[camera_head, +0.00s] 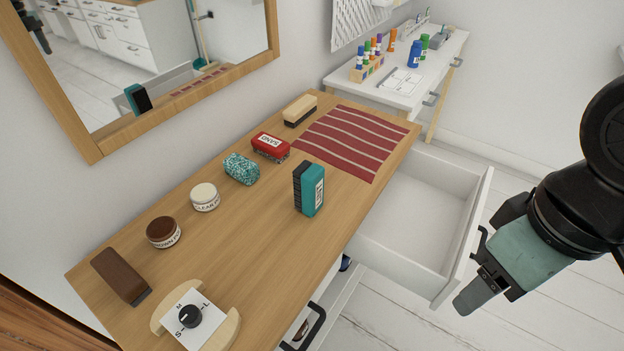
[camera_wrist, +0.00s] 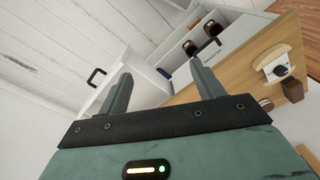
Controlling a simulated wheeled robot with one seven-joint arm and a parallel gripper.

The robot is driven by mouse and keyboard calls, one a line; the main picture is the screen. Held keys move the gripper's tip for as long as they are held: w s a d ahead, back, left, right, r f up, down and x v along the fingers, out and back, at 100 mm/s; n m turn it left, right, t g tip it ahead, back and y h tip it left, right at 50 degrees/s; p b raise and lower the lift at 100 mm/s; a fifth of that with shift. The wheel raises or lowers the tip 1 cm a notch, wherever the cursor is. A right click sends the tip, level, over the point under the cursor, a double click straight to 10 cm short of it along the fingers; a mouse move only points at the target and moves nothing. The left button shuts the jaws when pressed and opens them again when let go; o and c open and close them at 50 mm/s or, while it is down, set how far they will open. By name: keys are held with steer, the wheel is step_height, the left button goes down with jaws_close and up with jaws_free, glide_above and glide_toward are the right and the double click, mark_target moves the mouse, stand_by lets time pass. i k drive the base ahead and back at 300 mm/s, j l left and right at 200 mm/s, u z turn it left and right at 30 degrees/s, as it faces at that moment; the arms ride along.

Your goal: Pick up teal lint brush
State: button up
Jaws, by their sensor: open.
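The teal lint brush (camera_head: 313,190) stands upright on the wooden desk top, near its front edge. It has a teal body, a dark bristle face on the left and a white label on the right. I cannot make it out in the wrist view. My gripper (camera_head: 478,292) is to the right of the desk, in front of the open drawer, well apart from the brush. In the wrist view my gripper's two fingers (camera_wrist: 160,75) are spread with nothing between them.
An open, empty white drawer (camera_head: 425,205) juts out between desk and gripper. Near the brush are a teal speckled block (camera_head: 241,168), a red sanding block (camera_head: 270,147) and a striped red mat (camera_head: 350,142). Two jars, a brown block and a dial stand (camera_head: 190,318) lie leftward.

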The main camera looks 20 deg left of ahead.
mark_target(308, 178)
steer(key=i+l, duration=0.15)
steer(key=i+l+u, duration=0.35)
steer(key=l+u, duration=0.25)
steer(key=u, duration=1.85)
steer(key=l, duration=0.1)
